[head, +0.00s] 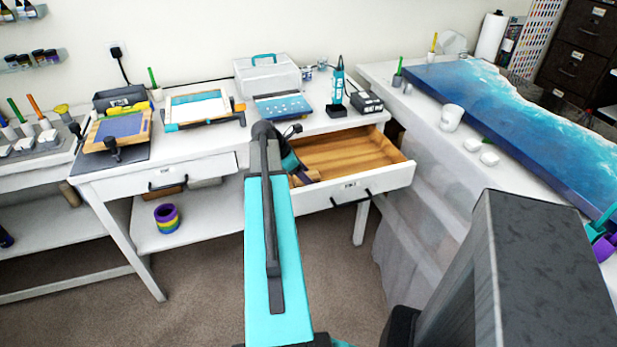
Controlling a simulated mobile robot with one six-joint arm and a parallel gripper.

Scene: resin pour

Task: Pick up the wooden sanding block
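An open drawer (400,177) with a wooden inside juts from the white table. My arm reaches over it, and my gripper (300,178) is low in the drawer's left part, largely hidden behind my arm. A small brown wooden piece (311,175) shows right at the gripper; it may be the sanding block, but it is too small and covered to be sure. I cannot tell whether the fingers are open or shut on it. The rest of the drawer floor looks bare.
A tape stack (167,218) sits on the lower shelf.

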